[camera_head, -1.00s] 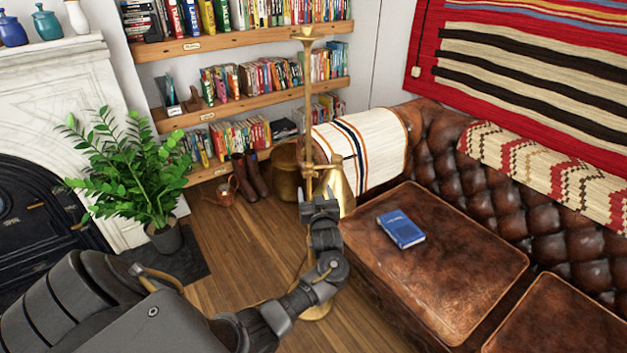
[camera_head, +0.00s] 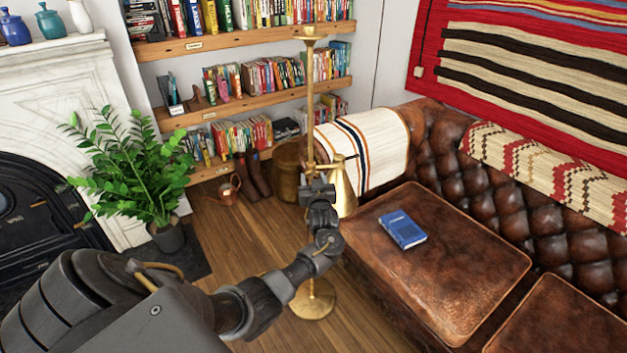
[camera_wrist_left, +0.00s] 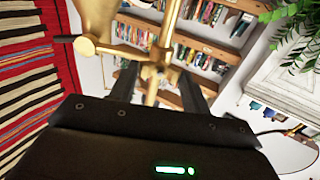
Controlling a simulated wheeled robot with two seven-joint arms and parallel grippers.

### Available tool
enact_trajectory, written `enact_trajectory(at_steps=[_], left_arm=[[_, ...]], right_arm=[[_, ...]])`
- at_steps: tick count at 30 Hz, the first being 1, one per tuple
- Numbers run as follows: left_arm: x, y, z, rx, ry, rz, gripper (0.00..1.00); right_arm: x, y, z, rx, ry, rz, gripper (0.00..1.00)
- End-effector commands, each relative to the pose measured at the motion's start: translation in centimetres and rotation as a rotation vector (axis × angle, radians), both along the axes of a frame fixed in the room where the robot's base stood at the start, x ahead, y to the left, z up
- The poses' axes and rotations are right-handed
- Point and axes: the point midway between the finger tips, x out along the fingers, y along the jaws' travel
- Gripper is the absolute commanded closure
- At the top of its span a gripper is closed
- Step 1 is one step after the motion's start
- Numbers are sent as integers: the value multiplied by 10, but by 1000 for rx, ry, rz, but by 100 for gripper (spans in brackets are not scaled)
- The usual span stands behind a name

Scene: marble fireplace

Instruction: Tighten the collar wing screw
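A brass floor lamp stands between the bookshelf and the sofa; its pole (camera_head: 309,90) is upright and its round base (camera_head: 313,299) rests on the floor. Its cone-shaped shade (camera_head: 343,192) hangs to the right of the pole. In the left wrist view, the collar (camera_wrist_left: 158,56) joins the pole and the side arm (camera_wrist_left: 120,50). A small brass piece (camera_wrist_left: 152,88), possibly the wing screw, points toward my gripper. My left gripper (camera_head: 318,188) is at the pole just below the collar. In the wrist view its fingers (camera_wrist_left: 160,85) are apart, with this piece between them; contact is unclear.
A brown leather sofa (camera_head: 440,265) with a blue book (camera_head: 402,229) is to the right. A potted plant (camera_head: 140,170) stands left by the fireplace (camera_head: 60,110). Bookshelves (camera_head: 240,100), a copper watering can (camera_head: 228,190) and a brass bin (camera_head: 287,170) are behind. Wooden floor left of the lamp is clear.

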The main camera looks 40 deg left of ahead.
Motion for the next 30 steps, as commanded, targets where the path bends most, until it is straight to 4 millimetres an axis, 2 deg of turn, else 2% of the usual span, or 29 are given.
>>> enact_trajectory(at_steps=[1, 4, 5, 17, 26, 30], left_arm=[[0, 0, 0, 0, 0, 0, 61], [0, 0, 0, 0, 0, -1, 74], [0, 0, 0, 0, 0, -1, 76], [0, 0, 2, 64, 70, 0, 76], [0, 0, 4, 231, 251, 1, 76], [0, 0, 4, 322, 349, 0, 76]], right_arm=[[0, 0, 0, 0, 0, 0, 64], [0, 0, 0, 0, 0, 0, 64], [0, 0, 0, 0, 0, 0, 64], [-1, 1, 11, 3, 1, 1, 64], [-4, 20, 33, 26, 4, -4, 64], [-4, 21, 43, 27, 3, -3, 64]])
